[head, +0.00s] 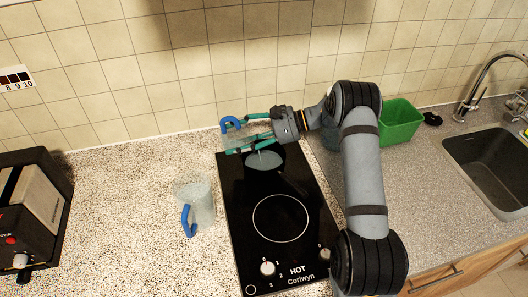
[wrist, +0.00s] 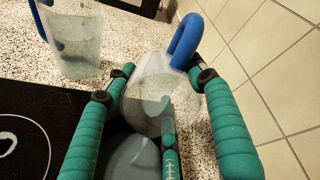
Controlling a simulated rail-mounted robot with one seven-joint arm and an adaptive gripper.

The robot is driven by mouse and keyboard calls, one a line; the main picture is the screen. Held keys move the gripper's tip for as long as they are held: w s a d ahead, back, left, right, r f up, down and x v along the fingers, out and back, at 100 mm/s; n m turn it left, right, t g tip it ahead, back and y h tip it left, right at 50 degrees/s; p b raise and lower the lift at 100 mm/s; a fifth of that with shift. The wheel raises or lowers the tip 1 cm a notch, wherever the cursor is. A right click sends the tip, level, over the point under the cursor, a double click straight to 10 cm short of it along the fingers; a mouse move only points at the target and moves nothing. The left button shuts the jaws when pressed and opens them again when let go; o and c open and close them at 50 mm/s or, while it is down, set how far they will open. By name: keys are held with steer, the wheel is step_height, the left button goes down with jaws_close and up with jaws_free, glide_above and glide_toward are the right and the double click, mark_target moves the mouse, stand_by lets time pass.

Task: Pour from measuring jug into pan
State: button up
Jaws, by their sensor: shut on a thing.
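My gripper (head: 240,133) has its teal fingers around a clear measuring jug with a blue handle (head: 230,123), over the back of the hob. In the wrist view the held jug (wrist: 150,88) sits between the fingers, tilted, its blue handle (wrist: 186,38) up at the top. Below it, a round grey-blue surface, apparently the pan (head: 264,160), is on the rear of the hob; it also shows in the wrist view (wrist: 133,158), partly hidden by the fingers. Whether liquid is flowing is unclear.
A second clear jug (head: 203,205) with a blue handle stands upright on the counter left of the black hob (head: 240,225). A toaster (head: 40,205) is at far left. A green bin (head: 400,122) and sink (head: 490,165) are right. The tiled wall is close behind.

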steer(key=shift+d+y+b, duration=0.3)
steer(key=shift+d+b, duration=0.05)
steer(key=shift+b, duration=0.4)
steer(key=shift+d+b, duration=0.2)
steer(key=shift+b, duration=0.25)
steer(key=shift+d+r, duration=0.1)
steer(key=shift+r, duration=0.1)
steer(key=shift+d+y+b, duration=0.1)
steer(key=shift+y+b, duration=0.2)
steer(key=shift+b, duration=0.05)
steer(key=shift+w+d, duration=0.1)
